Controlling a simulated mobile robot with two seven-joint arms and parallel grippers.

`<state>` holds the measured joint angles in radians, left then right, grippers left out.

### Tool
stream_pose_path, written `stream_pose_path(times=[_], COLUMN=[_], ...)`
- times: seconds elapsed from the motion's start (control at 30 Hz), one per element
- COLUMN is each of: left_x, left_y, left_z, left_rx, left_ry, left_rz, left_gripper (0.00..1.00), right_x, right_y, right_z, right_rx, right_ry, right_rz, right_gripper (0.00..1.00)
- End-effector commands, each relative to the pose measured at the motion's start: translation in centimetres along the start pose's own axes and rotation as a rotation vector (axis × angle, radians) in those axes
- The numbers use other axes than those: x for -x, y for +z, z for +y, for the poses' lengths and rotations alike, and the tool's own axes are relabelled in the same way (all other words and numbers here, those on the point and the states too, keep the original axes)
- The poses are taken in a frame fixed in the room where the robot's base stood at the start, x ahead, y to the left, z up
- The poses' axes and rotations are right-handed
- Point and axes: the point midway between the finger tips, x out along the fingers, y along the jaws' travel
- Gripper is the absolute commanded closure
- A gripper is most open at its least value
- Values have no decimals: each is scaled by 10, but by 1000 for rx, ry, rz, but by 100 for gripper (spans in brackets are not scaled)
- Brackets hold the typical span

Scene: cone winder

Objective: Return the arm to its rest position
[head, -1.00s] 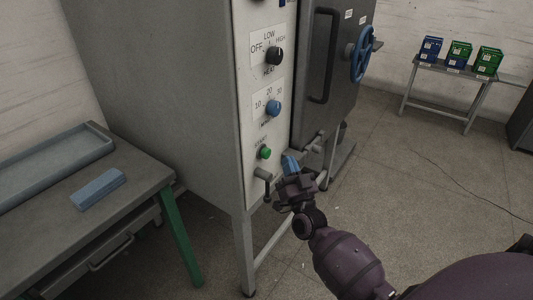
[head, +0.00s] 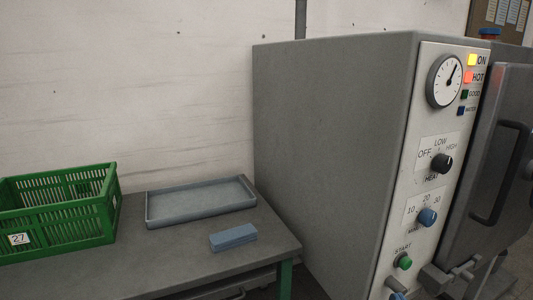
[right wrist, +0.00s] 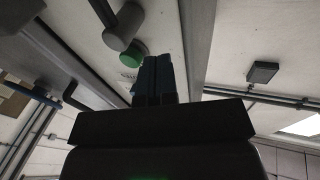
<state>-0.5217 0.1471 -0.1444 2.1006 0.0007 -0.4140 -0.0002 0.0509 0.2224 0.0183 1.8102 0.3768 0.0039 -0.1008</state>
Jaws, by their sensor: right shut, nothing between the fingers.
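My right gripper (head: 397,296) shows only as blue fingertips at the bottom edge of the head view, below the green START button (head: 403,261) on the machine's white panel. In the right wrist view the blue fingers (right wrist: 153,80) are together and hold nothing. There the green button (right wrist: 133,52) shows beyond the fingers; I cannot tell the exact gap. The rest of my right arm is out of the head view. My left gripper is not in view.
The grey machine (head: 330,150) has a lit yellow ON lamp (head: 472,60) and a lit red HOT lamp (head: 468,77). Its door handle (head: 500,170) stands out at right. The table at left bears a green crate (head: 60,215), grey tray (head: 150,208) and blue block (head: 233,237).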

Motion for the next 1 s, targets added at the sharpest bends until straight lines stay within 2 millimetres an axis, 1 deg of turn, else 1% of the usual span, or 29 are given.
stream_pose_path(times=[0.03, 0.07, 0.1, 0.17, 0.2, 0.27, 0.3, 0.37, 0.4, 0.5, 0.6, 0.7, 0.8, 0.9, 1.0], left_x=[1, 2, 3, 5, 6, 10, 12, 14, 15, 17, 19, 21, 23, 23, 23], left_y=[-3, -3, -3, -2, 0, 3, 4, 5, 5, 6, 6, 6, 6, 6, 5], left_z=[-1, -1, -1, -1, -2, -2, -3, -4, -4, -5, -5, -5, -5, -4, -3], left_rx=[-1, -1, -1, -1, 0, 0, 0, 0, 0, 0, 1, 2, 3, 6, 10], left_ry=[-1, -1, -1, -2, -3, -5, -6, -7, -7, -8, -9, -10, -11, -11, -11], left_rz=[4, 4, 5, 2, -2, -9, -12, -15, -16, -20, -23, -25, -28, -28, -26], left_gripper=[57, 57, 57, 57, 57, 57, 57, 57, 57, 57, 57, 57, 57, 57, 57], right_x=[17, 27, 42, 66, 82, 109, 126, 153, 170, 208, 240, 262, 274, 278, 277], right_y=[9, 16, 25, 38, 46, 56, 62, 70, 74, 80, 87, 94, 97, 98, 99], right_z=[-8, -13, -18, -24, -28, -32, -34, -38, -40, -45, -48, -47, -45, -44, -44], right_rx=[21, 36, 53, 80, 94, 118, 130, 147, 155, 164, 150, 141, 138, 137, 137], right_ry=[-13, -18, -22, -23, -21, -16, -11, -4, 1, 9, 17, 27, 34, 36, 36], right_rz=[-73, -117, -177, -262, -316, -393, -438, -501, -536, -596, -646, -686, -706, -713, -713], right_gripper=[100, 100, 100, 100, 100, 100, 100, 100, 100, 100, 100, 100, 100, 100, 100])
